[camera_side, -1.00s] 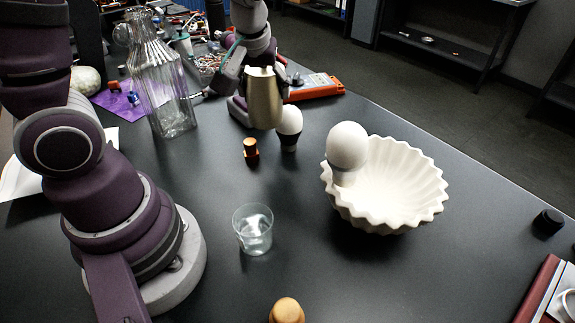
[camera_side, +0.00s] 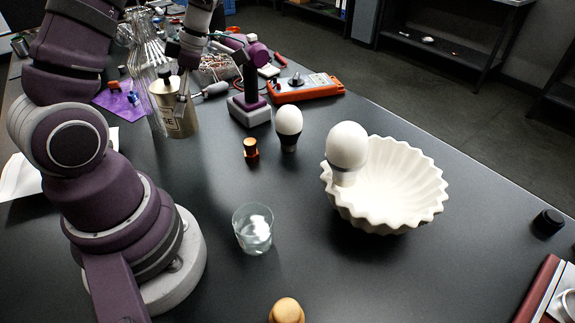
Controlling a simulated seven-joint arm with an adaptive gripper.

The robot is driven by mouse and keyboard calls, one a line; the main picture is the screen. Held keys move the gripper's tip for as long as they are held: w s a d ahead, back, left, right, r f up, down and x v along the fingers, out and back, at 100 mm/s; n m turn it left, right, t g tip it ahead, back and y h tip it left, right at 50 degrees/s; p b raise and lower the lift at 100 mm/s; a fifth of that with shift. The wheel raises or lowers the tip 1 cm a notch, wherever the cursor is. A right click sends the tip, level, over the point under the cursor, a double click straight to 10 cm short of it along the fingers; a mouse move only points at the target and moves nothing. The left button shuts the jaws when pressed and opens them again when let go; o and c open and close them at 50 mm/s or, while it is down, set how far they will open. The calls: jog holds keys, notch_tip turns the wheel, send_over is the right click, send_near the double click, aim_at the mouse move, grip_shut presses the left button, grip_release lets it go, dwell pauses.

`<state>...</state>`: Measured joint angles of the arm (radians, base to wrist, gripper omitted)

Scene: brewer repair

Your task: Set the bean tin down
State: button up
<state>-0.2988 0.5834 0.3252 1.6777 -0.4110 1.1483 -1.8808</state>
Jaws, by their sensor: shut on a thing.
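The bean tin (camera_side: 174,118) is a metallic gold-grey can with a pale top and dark lettering on its side. It is upright at the upper left of the side view. My gripper (camera_side: 183,88) reaches down from above and is shut on the tin near its upper right side. The tin's base is at or just above the dark table; I cannot tell whether it touches. The tin covers part of the clear glass bottle (camera_side: 147,50), and I cannot tell whether the two touch.
To the right stand a purple-and-grey stand (camera_side: 250,108), an orange device (camera_side: 305,87), an egg-shaped white thing (camera_side: 289,122) and a small orange-black piece (camera_side: 251,150). A glass (camera_side: 253,232) and a fluted white bowl (camera_side: 410,185) stand nearer. The table between is clear.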

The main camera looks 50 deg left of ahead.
aim_at(187, 131)
notch_tip(187, 131, down, 7)
jog(key=shift+f, duration=0.1)
jog(key=o, duration=1.2)
jog(key=shift+o, duration=0.2)
